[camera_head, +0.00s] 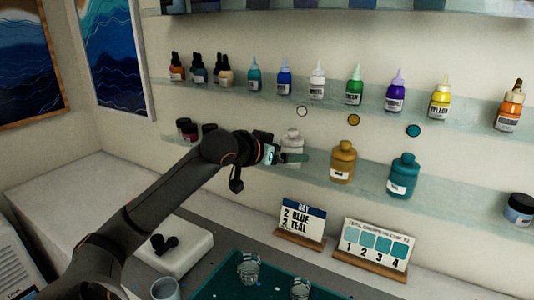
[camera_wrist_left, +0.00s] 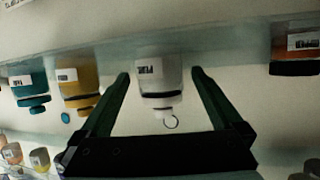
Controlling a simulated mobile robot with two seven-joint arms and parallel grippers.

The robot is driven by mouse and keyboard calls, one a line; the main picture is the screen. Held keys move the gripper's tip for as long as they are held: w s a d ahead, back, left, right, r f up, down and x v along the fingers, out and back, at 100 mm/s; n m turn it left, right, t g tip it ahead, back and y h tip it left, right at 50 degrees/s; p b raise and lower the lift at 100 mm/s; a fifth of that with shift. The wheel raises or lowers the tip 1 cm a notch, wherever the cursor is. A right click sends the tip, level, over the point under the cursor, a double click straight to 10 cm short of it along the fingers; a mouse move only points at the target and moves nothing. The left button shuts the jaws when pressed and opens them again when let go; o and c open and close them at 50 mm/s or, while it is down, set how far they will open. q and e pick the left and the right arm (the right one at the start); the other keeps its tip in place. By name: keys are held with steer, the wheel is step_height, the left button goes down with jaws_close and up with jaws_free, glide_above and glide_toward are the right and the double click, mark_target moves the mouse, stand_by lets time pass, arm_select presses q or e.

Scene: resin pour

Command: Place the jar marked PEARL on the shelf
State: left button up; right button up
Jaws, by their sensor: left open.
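The white PEARL jar (camera_head: 292,142) is upright at the lower wall shelf (camera_head: 370,188), left of the gold and teal jars. My left gripper (camera_head: 291,157) is open, with its fingers around the jar's two sides. In the left wrist view, which is upside down, the white jar (camera_wrist_left: 159,80) sits between the spread fingers, its label facing me and its base at the shelf. A small gap shows beside it. The finger hides part of the jar's lower body in the head view. My right gripper is not in view.
A gold jar (camera_head: 343,162) and a teal jar (camera_head: 403,176) stand to the right on the same shelf. Small dark-capped jars (camera_head: 187,129) stand to the left. Several dropper bottles line the shelf above. Cards (camera_head: 301,222) and clear cups (camera_head: 249,267) are below.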

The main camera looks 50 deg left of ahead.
arm_select(q)
steer(key=b+v, duration=0.1)
steer(key=v, duration=0.8)
